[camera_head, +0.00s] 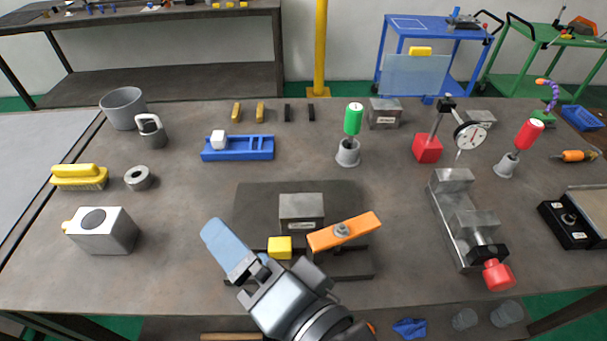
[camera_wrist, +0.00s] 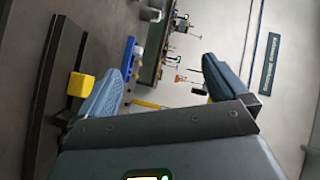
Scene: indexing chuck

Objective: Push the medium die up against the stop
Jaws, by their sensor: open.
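A grey steel block with a small label (camera_head: 301,208), which looks like the die, sits on the dark base plate (camera_head: 252,205) at the middle of the bench. A yellow cube (camera_head: 279,248) is just in front of its left side; it also shows in the wrist view (camera_wrist: 80,84). An orange bar (camera_head: 344,232) with a bolt lies at an angle in front of the block's right side. I cannot tell for sure which part is the stop. My gripper (camera_head: 235,255) is open and empty, at the plate's front left; both blue fingers are apart in the wrist view (camera_wrist: 162,68).
More labelled steel blocks (camera_head: 384,114) stand at the back. A vise with a red knob (camera_head: 465,220) is at right. A grey metal box (camera_head: 101,231) and a yellow brush (camera_head: 79,176) are at left. A blue rack (camera_head: 237,148) lies behind the plate.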

